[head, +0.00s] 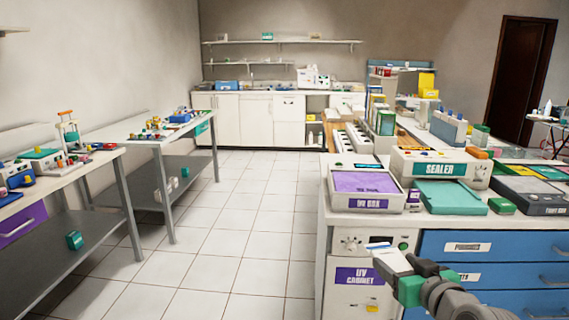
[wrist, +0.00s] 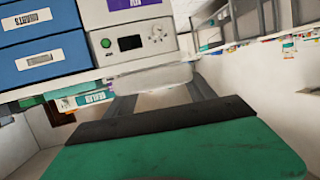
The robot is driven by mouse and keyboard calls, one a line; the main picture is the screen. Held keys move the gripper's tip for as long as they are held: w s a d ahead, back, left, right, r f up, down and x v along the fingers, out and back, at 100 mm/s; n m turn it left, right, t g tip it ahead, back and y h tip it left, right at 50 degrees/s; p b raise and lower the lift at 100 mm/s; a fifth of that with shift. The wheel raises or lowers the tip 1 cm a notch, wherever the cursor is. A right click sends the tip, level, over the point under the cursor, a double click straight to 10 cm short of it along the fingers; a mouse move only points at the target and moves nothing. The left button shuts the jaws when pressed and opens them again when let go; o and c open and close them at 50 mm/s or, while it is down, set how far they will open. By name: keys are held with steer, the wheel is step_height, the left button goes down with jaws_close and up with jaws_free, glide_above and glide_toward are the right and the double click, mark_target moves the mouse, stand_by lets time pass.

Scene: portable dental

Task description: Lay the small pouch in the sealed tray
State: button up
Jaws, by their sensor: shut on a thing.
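My gripper (head: 388,258) is at the lower right of the head view, in front of the counter's cabinet front. It is shut on a small pale pouch with a blue edge (head: 378,246). In the wrist view the pouch (wrist: 155,78) is a whitish, translucent strip across the fingertips; much of it is hidden. A flat teal tray (head: 450,196) lies on the counter in front of the white sealer (head: 428,168), beyond and above my gripper. Its top looks bare. I cannot read a "sealed" label on it.
A UV box (head: 366,188) stands left of the teal tray, and a small green block (head: 502,206) is at its right. A dark case (head: 535,196) fills the right end. Blue drawers (head: 480,245) and the UV cabinet (head: 358,277) are below.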

steer(key=a+f+n+y, duration=0.1)
steer(key=a+n+y, duration=0.1)
steer(key=a, duration=0.8)
steer(key=w+r+p, duration=0.3)
steer(key=r+p, duration=0.6)
steer(key=p, duration=1.3)
steer(key=shift+w+a+r+g+y+p, duration=0.15)
steer(key=shift+a+r+g+y+p, duration=0.15)
steer(key=shift+r+p, duration=0.05)
steer(key=shift+f, duration=0.1)
